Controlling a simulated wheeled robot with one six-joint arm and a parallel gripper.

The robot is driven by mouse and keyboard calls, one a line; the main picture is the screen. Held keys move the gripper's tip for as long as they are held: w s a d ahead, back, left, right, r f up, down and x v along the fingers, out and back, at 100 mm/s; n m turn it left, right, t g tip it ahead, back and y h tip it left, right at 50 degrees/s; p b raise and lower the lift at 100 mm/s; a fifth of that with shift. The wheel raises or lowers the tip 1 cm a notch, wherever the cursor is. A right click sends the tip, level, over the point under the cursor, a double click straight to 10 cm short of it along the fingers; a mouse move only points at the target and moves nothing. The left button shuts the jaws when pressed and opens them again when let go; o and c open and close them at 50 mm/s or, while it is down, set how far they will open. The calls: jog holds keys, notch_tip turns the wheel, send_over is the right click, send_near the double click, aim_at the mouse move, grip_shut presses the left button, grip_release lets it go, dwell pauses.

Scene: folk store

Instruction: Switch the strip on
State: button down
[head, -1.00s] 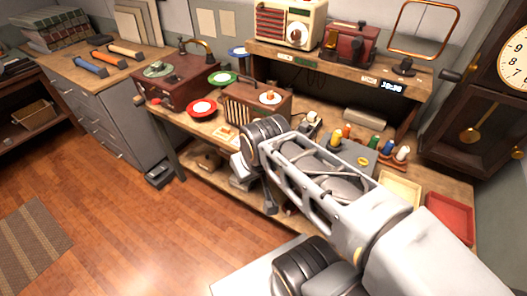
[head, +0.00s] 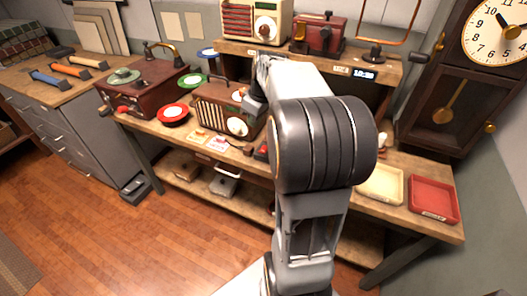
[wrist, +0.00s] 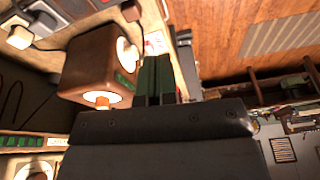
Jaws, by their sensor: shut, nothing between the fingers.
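What looks like the power strip (wrist: 48,14) is a grey block with dark and pale parts, cut off at the top left of the wrist view. A white plug (wrist: 19,38) with a cord is beside it. Its switch I cannot make out. In the head view my arm hides much of the bench there; a small dark thing with a red part (head: 262,152) shows beside the arm. My gripper (wrist: 157,62) is shut and empty in the wrist view, beside the brown wooden radio (wrist: 88,68).
The bench holds a record player (head: 135,92), a red dish (head: 173,114), a cream tray (head: 381,184) and a red tray (head: 433,199). A raised shelf (head: 350,72) runs behind. A tall clock (head: 445,100) stands right. Wooden floor (head: 100,225) is open in front.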

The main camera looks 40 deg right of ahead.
jog(key=n+b, duration=0.1)
jog(key=n, duration=0.1)
send_over(262, 151)
jog(key=s+d, duration=0.3)
notch_tip(262, 151, down, 4)
jog(key=shift+w+a+r+y, duration=0.15)
jog(key=shift+a+r+y, duration=0.05)
jog(key=shift+y, duration=0.2)
jog(key=x, duration=0.8)
jog(key=p+x, duration=0.1)
jog(key=x, duration=0.3)
jog(key=shift+s+f, duration=0.2)
jog(key=shift+s, duration=0.2)
jog(key=shift+a+f, duration=0.1)
jog(key=shift+f, duration=0.75)
